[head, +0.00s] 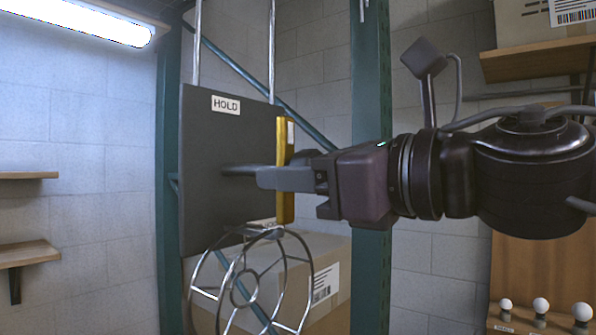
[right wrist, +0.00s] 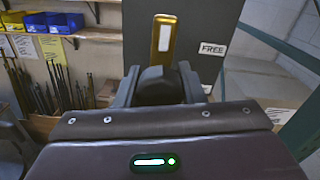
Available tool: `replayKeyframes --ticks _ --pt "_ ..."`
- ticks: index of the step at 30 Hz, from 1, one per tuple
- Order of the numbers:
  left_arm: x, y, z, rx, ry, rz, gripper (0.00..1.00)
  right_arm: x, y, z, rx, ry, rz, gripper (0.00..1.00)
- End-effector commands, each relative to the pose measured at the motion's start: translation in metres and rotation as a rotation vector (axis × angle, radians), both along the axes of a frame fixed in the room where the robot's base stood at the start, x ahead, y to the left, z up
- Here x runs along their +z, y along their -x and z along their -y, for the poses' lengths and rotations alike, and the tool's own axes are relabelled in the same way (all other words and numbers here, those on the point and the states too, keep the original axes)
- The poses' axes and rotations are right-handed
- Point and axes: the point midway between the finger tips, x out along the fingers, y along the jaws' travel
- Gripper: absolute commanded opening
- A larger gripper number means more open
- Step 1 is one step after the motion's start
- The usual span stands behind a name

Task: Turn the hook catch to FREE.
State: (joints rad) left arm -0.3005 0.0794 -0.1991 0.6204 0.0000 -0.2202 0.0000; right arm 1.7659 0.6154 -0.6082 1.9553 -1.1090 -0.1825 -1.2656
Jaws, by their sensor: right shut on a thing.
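The hook catch shows as a dark plate (head: 215,140) hung on metal rods, with a gold lever (head: 285,200) at its right side. The lever stands about upright in the head view. A HOLD label (head: 226,105) is at the plate's top. My right gripper (head: 275,178) comes in from the right and is shut on the lever, hiding its middle. In the right wrist view the lever's gold end (right wrist: 163,40) sticks up beyond the gripper's fingers (right wrist: 160,82). My left gripper is out of view.
A wire ring frame (head: 250,285) hangs just below the plate, in front of a cardboard box (head: 330,265). A green post (head: 371,80) stands behind my right gripper. Shelves with bulbs (head: 540,306) are at the right; blue bins (right wrist: 62,20) show in the wrist view.

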Motion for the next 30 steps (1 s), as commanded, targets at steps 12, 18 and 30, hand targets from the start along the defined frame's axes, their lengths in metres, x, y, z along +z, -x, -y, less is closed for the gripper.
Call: replayKeyframes --ticks 12,18,30 --pt "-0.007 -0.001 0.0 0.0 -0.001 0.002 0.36 -0.002 0.0 0.0 0.001 -0.07 -0.097 0.13" --pt "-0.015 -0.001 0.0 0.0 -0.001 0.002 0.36 -0.002 0.001 -0.001 0.001 -0.164 -0.227 0.13" --pt "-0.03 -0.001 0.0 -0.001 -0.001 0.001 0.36 -0.001 0.002 -0.002 0.002 -0.388 -0.534 0.13"
